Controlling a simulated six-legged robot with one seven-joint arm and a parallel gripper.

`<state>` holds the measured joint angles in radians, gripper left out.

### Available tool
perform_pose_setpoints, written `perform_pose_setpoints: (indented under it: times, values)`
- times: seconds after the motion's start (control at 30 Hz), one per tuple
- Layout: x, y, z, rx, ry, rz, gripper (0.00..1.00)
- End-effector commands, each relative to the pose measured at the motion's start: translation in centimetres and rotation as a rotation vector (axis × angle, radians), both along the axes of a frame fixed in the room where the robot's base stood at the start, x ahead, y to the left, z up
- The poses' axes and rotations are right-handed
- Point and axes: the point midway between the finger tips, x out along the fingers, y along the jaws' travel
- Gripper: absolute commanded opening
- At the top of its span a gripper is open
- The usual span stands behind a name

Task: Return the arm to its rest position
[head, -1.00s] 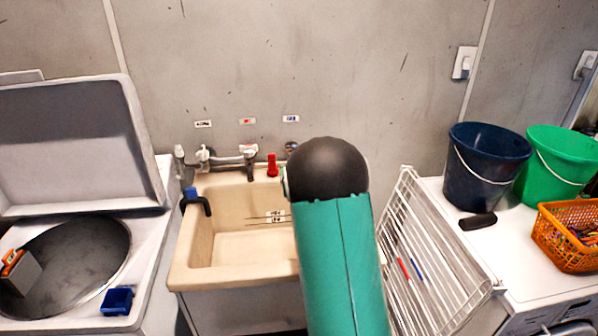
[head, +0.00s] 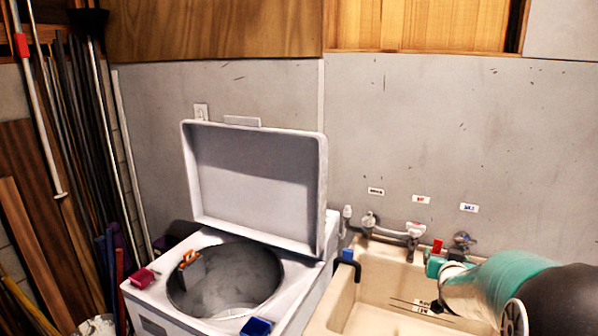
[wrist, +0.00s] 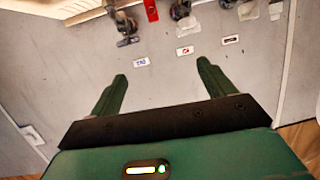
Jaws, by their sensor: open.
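My gripper (wrist: 161,70) shows in the wrist view with its two green fingers apart and nothing between them. Beyond it are the grey wall, small labels and taps, seen upside down. In the head view my teal and black arm (head: 515,280) crosses the lower right corner, in front of the right part of the cream sink (head: 345,300). I cannot make out the fingers clearly in that view.
An open-lid washer (head: 300,285) stands left of the sink, with a blue item (head: 256,327) and a pink item (head: 144,278) on its top. Taps (head: 413,232) line the wall behind the sink. Long poles and boards (head: 75,150) lean at the far left.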

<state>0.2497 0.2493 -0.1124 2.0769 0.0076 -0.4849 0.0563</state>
Motion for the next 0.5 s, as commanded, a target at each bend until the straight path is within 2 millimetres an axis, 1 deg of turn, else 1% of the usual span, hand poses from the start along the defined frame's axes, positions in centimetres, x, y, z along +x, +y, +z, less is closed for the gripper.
perform_pose_setpoints:
  times: [0.03,0.2,0.37,0.5]
  values:
    - [-0.8,1.5,1.1,0.013,0.023,0.018,0.82]
    - [-4.0,5.7,2.8,0.058,0.132,0.07,0.82]
    - [-7.7,9.5,4.0,0.091,0.236,0.123,0.82]
    - [-11.5,12.7,4.7,0.113,0.332,0.172,0.82]
